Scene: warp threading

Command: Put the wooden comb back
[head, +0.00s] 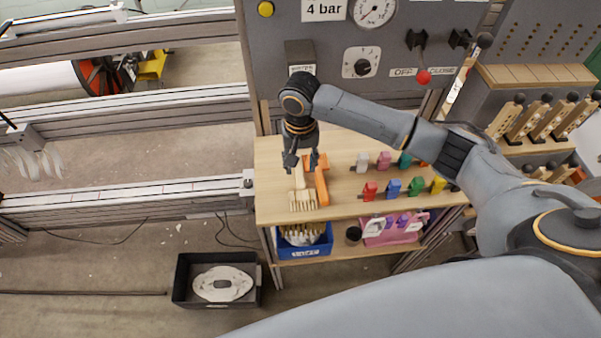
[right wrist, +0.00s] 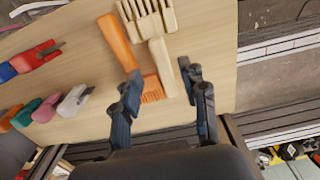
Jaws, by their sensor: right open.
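The wooden comb (head: 303,201) lies on the light wood shelf (head: 345,205), near its left end, with its teeth toward the front edge. In the right wrist view the comb (right wrist: 160,62) has its toothed head at the top and its handle pointing down between my fingertips. My right gripper (head: 300,163) is open over the handle end; in the right wrist view the gripper (right wrist: 162,88) has a finger on each side of the handle, with gaps and no visible grip. My left gripper is not in view.
An orange brush (right wrist: 119,43) lies close beside the comb, near one finger. Several coloured clips (head: 392,187) stand to the right on the shelf. A blue bin (head: 304,251) sits below, and a dark crate (head: 181,280) stands on the floor.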

